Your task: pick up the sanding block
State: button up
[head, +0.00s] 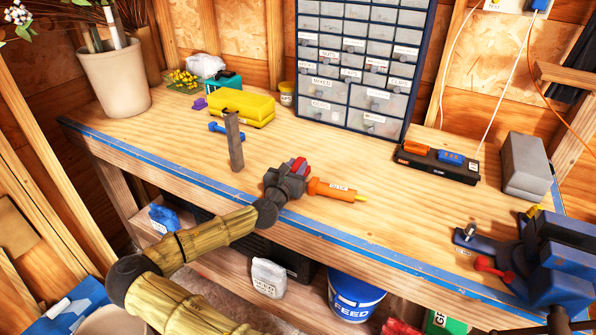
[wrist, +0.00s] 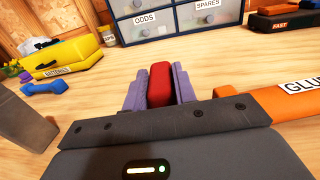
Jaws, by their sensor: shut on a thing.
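My gripper (head: 297,172) is low over the middle of the workbench, pointing toward the drawer cabinet. Its two purple-grey fingers are shut on a small red block (wrist: 160,84), which shows between them in the wrist view. The red block (head: 300,165) is partly hidden by the gripper in the head view. No label shows on it, so I take it to be the sanding block by its shape only. Whether it touches the bench top is hard to tell.
An orange glue tube (head: 335,190) lies just right of my gripper. A grey-brown bar (head: 234,142) stands upright to the left. Behind are a yellow case (head: 241,107), a blue tool (head: 226,130) and the drawer cabinet (head: 352,95). A vise (head: 555,262) is at right.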

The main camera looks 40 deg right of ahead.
aim_at(296, 166)
notch_tip(296, 166, up, 10)
dwell(0.6)
dwell(0.4)
